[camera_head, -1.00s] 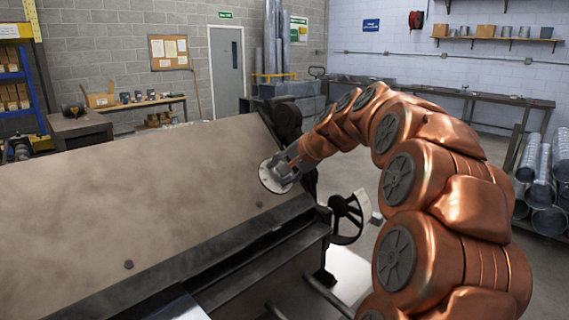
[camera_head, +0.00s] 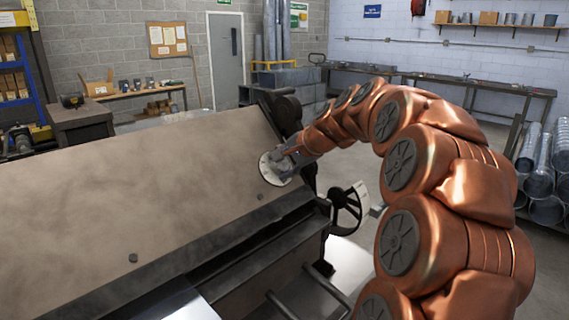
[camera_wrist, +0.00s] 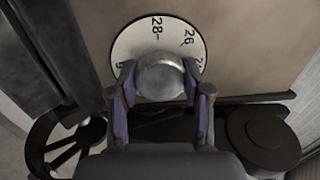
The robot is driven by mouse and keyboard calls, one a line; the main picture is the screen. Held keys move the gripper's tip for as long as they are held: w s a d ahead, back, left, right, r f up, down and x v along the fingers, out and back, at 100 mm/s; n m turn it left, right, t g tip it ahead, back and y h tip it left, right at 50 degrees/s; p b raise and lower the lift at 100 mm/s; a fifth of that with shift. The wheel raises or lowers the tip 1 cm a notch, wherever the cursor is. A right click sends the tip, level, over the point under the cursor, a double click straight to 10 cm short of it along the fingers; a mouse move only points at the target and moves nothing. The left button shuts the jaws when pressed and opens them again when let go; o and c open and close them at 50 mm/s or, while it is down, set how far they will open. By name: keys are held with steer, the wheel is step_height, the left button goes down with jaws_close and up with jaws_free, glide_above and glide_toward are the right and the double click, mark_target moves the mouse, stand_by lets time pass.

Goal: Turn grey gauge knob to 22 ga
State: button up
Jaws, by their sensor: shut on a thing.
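The grey gauge knob (camera_wrist: 161,76) is a round metal knob in the middle of a white dial (camera_wrist: 141,37) in the wrist view. The dial's marks 28 and 26 show above the knob; other marks at its sides are partly hidden by my fingers. My gripper (camera_wrist: 160,90) is shut on the knob, one finger at each side. In the head view the dial (camera_head: 270,168) sits at the right end of the machine's big tan panel, and my gripper (camera_head: 287,160) reaches it from the right. The knob itself is hidden there.
A black spoked handwheel (camera_head: 348,207) stands just below and right of the dial; it also shows at lower left in the wrist view (camera_wrist: 70,143). The tan panel (camera_head: 130,180) fills the left. Open floor lies behind the arm.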

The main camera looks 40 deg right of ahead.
steer(key=o, duration=1)
steer(key=shift+f, duration=0.25)
steer(key=shift+c, duration=0.2)
steer(key=shift+o, duration=1)
steer(key=shift+r, duration=0.15)
steer(key=v, duration=1.2)
